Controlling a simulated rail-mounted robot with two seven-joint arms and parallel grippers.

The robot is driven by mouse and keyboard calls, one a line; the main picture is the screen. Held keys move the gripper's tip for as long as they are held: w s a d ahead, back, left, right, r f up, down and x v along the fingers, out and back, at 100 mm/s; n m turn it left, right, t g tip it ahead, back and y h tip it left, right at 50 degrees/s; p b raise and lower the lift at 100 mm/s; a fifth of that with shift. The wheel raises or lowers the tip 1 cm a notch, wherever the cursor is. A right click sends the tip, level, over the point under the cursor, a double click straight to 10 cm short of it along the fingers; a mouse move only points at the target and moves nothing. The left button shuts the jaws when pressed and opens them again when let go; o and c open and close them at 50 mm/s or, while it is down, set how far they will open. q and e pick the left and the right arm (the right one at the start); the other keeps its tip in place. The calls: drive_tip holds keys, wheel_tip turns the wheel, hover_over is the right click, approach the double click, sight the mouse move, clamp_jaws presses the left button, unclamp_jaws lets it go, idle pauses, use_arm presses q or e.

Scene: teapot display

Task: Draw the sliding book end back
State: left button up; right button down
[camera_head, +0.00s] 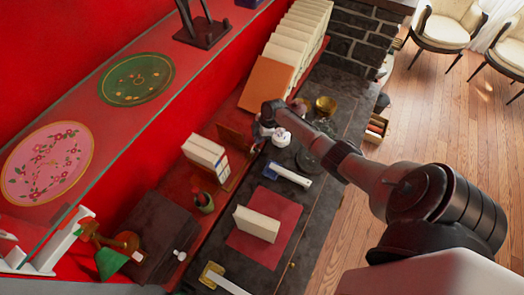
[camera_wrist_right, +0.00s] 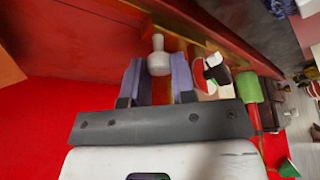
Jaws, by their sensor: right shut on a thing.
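The sliding book end (camera_head: 234,137) is a brown upright panel on the red shelf, to the right of a short row of pale books (camera_head: 205,153). My right gripper (camera_head: 262,131) is at the panel's right side. In the right wrist view, the fingers of my right gripper (camera_wrist_right: 156,82) are on either side of a pale round knob (camera_wrist_right: 158,60), shut on it. The knob's far end meets a brown wooden part. The books show partly to the right of the fingers in that view. My left gripper is not in view.
A row of large cream books with an orange one (camera_head: 266,84) stands behind my right gripper. A dark green pot (camera_head: 204,202) sits in front of the pale books. A red mat (camera_head: 281,213) with a cream block (camera_head: 256,224) lies on the dark counter.

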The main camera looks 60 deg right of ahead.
drive_tip(key=d+b, duration=0.1)
drive_tip(key=d, duration=0.1)
drive_tip(key=d+b, duration=0.1)
drive_tip(key=d, duration=0.1)
drive_tip(key=shift+w+d+f, duration=0.1)
drive_tip(key=shift+f, duration=0.1)
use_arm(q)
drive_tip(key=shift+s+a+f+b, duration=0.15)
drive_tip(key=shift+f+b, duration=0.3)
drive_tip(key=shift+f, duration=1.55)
use_arm(e)
drive_tip(key=shift+d+r, duration=0.2)
drive_tip(key=shift+d, duration=0.4)
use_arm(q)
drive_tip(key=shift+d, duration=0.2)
use_arm(e)
drive_tip(key=c, duration=0.9)
unclamp_jaws()
drive_tip(key=shift+c, duration=0.2)
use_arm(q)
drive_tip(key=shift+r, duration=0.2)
use_arm(e)
drive_tip(key=v, duration=1.3)
drive_tip(key=shift+r, duration=0.4)
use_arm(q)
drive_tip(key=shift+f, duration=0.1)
